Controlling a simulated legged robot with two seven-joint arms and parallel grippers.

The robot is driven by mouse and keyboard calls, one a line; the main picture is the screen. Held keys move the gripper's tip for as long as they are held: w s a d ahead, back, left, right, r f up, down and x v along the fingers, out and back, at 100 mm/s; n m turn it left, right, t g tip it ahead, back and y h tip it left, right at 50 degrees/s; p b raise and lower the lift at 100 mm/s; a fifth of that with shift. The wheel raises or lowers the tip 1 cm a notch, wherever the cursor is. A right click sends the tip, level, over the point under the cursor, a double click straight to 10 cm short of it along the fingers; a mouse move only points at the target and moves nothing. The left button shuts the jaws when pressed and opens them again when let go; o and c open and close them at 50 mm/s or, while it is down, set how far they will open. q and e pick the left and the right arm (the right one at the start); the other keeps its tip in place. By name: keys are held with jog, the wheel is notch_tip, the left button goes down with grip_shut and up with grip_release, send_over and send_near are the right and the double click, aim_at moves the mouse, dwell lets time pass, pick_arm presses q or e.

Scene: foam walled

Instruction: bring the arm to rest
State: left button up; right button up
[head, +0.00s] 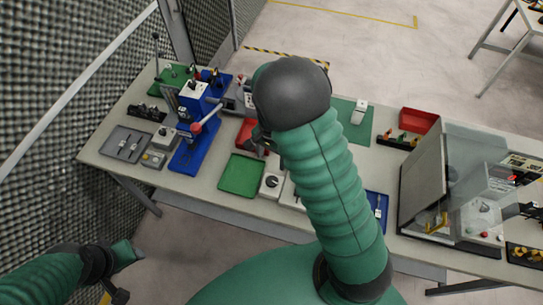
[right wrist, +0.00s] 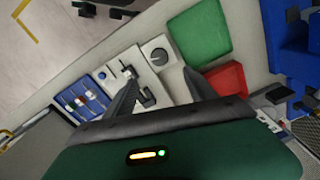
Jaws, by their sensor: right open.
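My right arm (head: 335,190) reaches forward over the workbench (head: 225,203), and its forearm covers the middle of the bench in the head view. My right gripper (head: 262,142) hangs above the bench near the red tray (head: 248,128) and the green tray (head: 240,175). In the right wrist view the two fingers (right wrist: 161,90) are spread apart with nothing between them, above a white fixture plate (right wrist: 125,65). My left arm (head: 40,280) shows at the lower left, away from the bench; its gripper's fingers are not clear.
A blue press (head: 194,105) stands left of the right gripper. A grey tray (head: 126,143) lies at the bench's left end. A white knob box (head: 272,182) sits beside the green tray. A clear-walled enclosure (head: 425,180) stands at the right. Floor is open before the bench.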

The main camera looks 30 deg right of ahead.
jog(key=shift+r, duration=0.7)
jog(key=shift+d+f, duration=0.1)
jog(key=s+a+f+n+t+b, duration=0.2)
jog(key=s+a+f+n+b, duration=0.4)
jog(key=s+n+b, duration=0.3)
jog(key=a+n+b, duration=0.1)
jog(key=n+b, duration=0.3)
jog(key=shift+s+a+t, duration=0.15)
jog(key=shift+s+t, duration=0.05)
jog(key=shift+t, duration=0.1)
jog(key=shift+s, duration=0.1)
